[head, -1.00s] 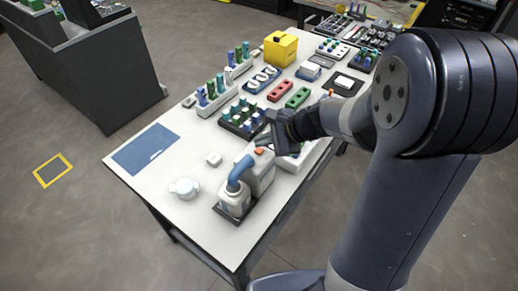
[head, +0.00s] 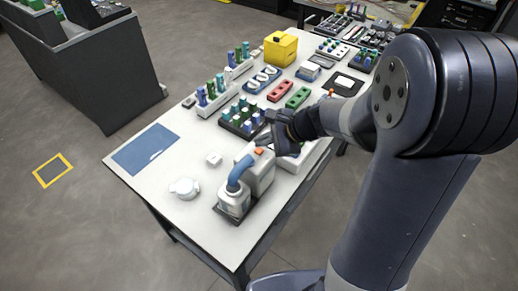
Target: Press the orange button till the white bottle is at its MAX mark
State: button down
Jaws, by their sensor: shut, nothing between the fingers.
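The orange button (head: 259,150) is on top of a white dispenser machine (head: 263,176) near the front of the table. A blue hose (head: 239,171) runs from the machine down to the white bottle (head: 233,203), which stands upright on a dark base. The bottle's MAX mark and its level are too small to read. My gripper (head: 262,141) is shut and empty. Its tip is just above and behind the orange button, and I cannot tell whether it touches.
A round white lidded item (head: 184,188), a small white block (head: 214,159) and a blue mat (head: 146,149) lie left of the machine. Behind stand a rack of dark vials (head: 241,118), a red block (head: 281,91), a green block (head: 298,97) and a yellow box (head: 280,49).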

jog(key=shift+f, duration=0.1)
jog(key=shift+f+b, duration=0.35)
jog(key=shift+b, duration=0.15)
jog(key=shift+f+b, duration=0.45)
dwell(0.6)
dwell(0.4)
jog(key=shift+r+p, duration=0.7)
jog(key=shift+r, duration=0.2)
jog(key=shift+r, duration=0.1)
notch_tip(320, 180, up, 5)
jog(key=p, duration=0.4)
jog(key=shift+f, duration=0.2)
dwell(0.3)
